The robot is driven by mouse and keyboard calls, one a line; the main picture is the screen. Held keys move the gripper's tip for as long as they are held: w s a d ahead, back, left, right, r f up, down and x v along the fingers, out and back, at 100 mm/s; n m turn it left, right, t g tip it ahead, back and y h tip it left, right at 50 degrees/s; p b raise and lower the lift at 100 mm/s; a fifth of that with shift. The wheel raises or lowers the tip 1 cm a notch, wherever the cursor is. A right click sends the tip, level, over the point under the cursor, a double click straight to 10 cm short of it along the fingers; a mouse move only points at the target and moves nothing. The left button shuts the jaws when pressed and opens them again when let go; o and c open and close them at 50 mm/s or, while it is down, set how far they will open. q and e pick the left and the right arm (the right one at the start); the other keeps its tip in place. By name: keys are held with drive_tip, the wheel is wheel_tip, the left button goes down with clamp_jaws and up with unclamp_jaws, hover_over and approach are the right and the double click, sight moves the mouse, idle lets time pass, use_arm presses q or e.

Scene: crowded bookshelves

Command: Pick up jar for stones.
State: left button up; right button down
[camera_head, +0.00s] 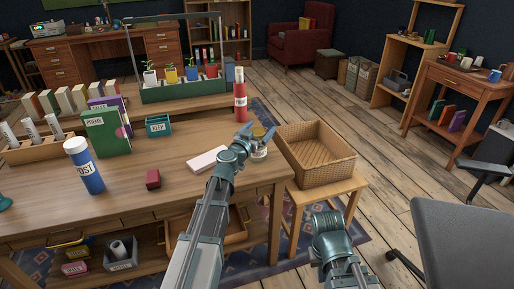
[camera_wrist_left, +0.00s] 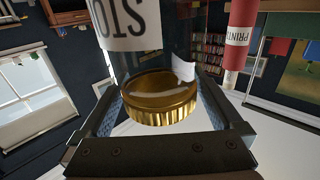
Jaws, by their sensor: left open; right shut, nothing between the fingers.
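The jar (camera_head: 259,153) is clear glass with a gold lid and a white label, and stands near the right edge of the wooden desk. My left gripper (camera_head: 257,134) is open at the jar's top, with fingers on either side of it. In the left wrist view the gold lid (camera_wrist_left: 160,101) lies between the two open fingers, with gaps beside it. The label (camera_wrist_left: 127,22) shows part of a word, with letters like "STO". A teal joint of my right arm shows at the bottom of the head view, but its fingers are not visible.
A red tube (camera_head: 240,98) stands just behind the jar, and a pale flat box (camera_head: 207,158) lies to its left. A wicker basket (camera_head: 316,154) sits on a stool right of the desk. A blue bottle (camera_head: 84,166) and green book (camera_head: 106,131) stand farther left.

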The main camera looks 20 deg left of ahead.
use_arm(q)
drive_tip(key=shift+w, duration=0.4)
drive_tip(key=shift+s, duration=0.1)
clamp_jaws()
